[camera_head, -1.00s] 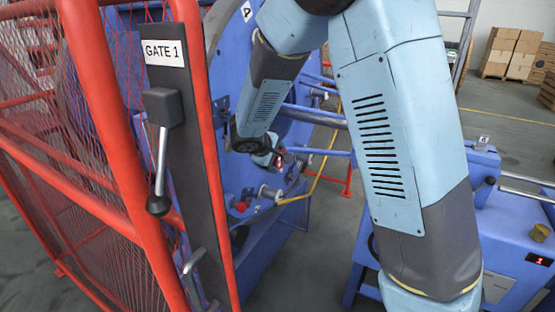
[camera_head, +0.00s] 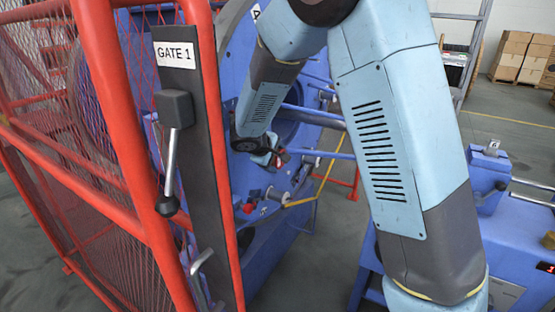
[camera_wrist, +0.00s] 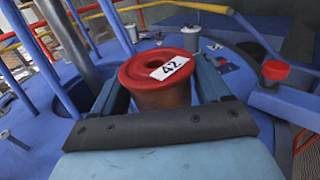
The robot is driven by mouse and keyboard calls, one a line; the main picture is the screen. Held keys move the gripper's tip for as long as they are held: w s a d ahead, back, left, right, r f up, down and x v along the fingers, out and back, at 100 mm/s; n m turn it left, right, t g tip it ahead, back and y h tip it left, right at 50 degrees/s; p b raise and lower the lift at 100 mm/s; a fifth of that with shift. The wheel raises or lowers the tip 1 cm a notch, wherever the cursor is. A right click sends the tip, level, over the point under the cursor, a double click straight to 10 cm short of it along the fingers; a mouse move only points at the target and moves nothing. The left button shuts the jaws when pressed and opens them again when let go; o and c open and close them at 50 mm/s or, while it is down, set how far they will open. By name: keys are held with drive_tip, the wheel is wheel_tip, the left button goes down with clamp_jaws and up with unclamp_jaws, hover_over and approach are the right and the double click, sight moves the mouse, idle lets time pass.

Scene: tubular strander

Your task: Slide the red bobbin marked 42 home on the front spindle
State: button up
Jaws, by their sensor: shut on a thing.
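The red bobbin (camera_wrist: 160,83), with a white tag reading 42 on its upper flange, sits between the jaws of my gripper (camera_wrist: 163,92) in the wrist view. The jaws are shut on it from both sides. Its lower end is hidden behind my gripper's dark front edge, so I cannot tell whether it touches a spindle. In the head view my gripper (camera_head: 270,158) is small and partly hidden beside the blue rotor, with a bit of the red bobbin (camera_head: 283,157) showing. I cannot tell which spindle is the front one.
A red mesh guard (camera_head: 130,130) and the GATE 1 post (camera_head: 205,150) with its lever stand left of my arm. The blue rotor plate (camera_head: 235,60) is behind. A silver spindle (camera_wrist: 191,38), a red knob (camera_wrist: 275,70) and blue bars (camera_wrist: 112,25) lie near the bobbin.

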drive_tip(key=shift+w+a, duration=0.15)
drive_tip(key=shift+a, duration=0.05)
drive_tip(key=shift+w+a, duration=0.25)
drive_tip(key=shift+a, duration=0.05)
drive_tip(key=shift+w+a, duration=0.15)
drive_tip(key=shift+a, duration=0.1)
drive_tip(key=shift+w+a, duration=0.2)
drive_tip(key=shift+a, duration=0.15)
drive_tip(key=shift+w+a, duration=0.2)
drive_tip(key=shift+a, duration=0.1)
drive_tip(key=shift+w+a, duration=0.2)
drive_tip(key=shift+a, duration=0.05)
drive_tip(key=shift+w+a, duration=0.2)
drive_tip(key=shift+a, duration=0.1)
drive_tip(key=shift+w+a, duration=0.2)
drive_tip(key=shift+a, duration=0.1)
drive_tip(key=shift+w+a, duration=0.15)
drive_tip(key=shift+a, duration=0.15)
